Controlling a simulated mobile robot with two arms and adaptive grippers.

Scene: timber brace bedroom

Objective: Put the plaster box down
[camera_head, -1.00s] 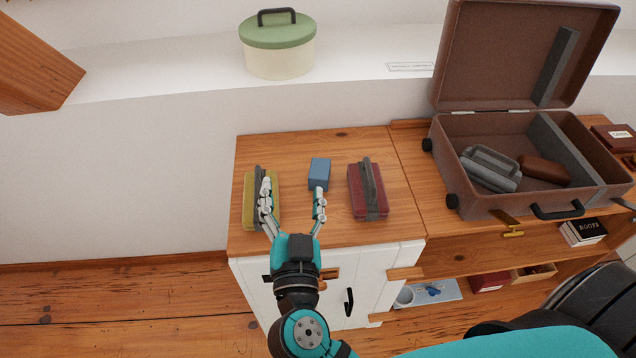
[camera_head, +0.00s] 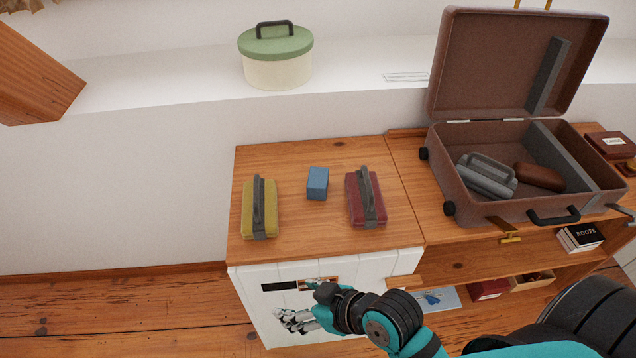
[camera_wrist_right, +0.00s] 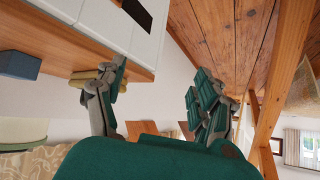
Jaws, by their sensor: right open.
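A small blue box (camera_head: 317,183), which I take to be the plaster box, rests on the wooden cabinet top (camera_head: 300,240). It stands between a yellow case (camera_head: 261,211) on the left and a dark red case (camera_head: 361,200) on the right, apart from both. No label on it can be read. My right gripper (camera_head: 283,319) is in front of the white cabinet face, lower in the picture than the box and well clear of it. In the right wrist view it (camera_wrist_right: 155,80) is open, with nothing between its fingers. My left gripper is out of view.
An open brown suitcase (camera_head: 473,205) with grey and brown items stands to the right. A green-lidded tin (camera_head: 278,68) sits on the white ledge behind. Shelves below hold books (camera_head: 580,237). The cabinet top's front strip is bare.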

